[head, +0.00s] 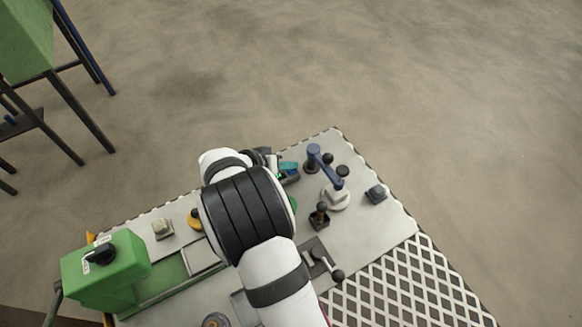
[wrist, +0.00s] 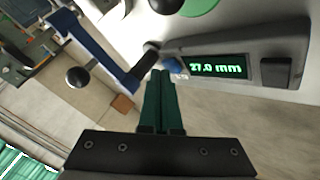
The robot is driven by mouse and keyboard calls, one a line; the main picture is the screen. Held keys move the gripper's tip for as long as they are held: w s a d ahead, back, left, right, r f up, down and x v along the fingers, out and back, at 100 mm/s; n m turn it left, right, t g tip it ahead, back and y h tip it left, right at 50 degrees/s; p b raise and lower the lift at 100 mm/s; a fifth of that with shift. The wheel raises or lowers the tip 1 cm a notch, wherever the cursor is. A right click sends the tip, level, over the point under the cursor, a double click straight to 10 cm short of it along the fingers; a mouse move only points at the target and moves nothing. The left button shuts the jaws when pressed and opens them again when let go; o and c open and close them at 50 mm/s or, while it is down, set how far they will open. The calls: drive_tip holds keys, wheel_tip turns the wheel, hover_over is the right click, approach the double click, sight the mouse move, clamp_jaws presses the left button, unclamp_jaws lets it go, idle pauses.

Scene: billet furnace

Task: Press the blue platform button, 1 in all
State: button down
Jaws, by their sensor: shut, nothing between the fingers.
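A small blue button (wrist: 174,66) shows in the wrist view at the left end of a grey housing with a lit display (wrist: 218,67) reading 27.0 mm. My gripper (wrist: 161,76) is shut and empty, its dark green fingers together. The fingertips are right beside the blue button in the picture, just below and left of it; I cannot tell whether they touch it. In the head view the display housing (head: 289,173) is partly behind my arm, and I cannot make out the blue button there.
A blue crank arm (head: 322,163) with black knobs stands right of the housing; it also shows left of my fingers in the wrist view (wrist: 98,50). A black-knobbed lever (head: 320,213), a dark block (head: 376,194) and a green box (head: 105,270) stand on the panel.

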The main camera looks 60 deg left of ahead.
sight(288, 173)
drive_tip(key=shift+r, duration=0.6)
drive_tip(key=shift+r, duration=0.1)
drive_tip(key=shift+r, duration=2.45)
